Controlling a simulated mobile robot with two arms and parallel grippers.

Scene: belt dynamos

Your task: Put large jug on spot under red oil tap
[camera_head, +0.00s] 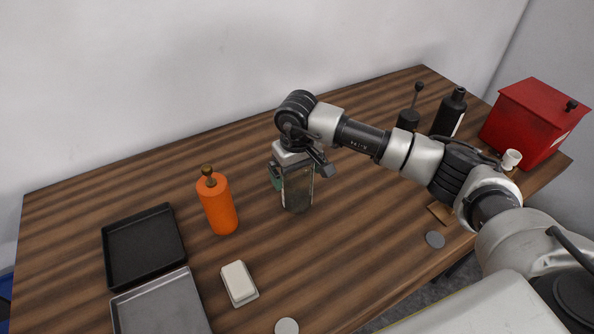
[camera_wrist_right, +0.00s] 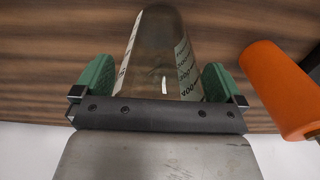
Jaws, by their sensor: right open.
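The large jug (camera_head: 298,188) is a clear glass vessel with printed measuring marks, standing on the wooden table near the middle of the head view. My right gripper (camera_head: 297,171) is at the jug's upper part, its green-padded fingers open on either side of it. The right wrist view shows the jug (camera_wrist_right: 160,55) between the two green pads, with small gaps. The red oil tank (camera_head: 528,122) stands at the right end of the table. A small white piece (camera_head: 511,159) at its front may be the tap. The spot under it is not clearly visible. My left gripper is out of view.
An orange bottle (camera_head: 218,203) stands left of the jug. Two trays, black (camera_head: 143,246) and grey (camera_head: 161,306), lie at the left. A black bottle (camera_head: 449,112) stands left of the tank.

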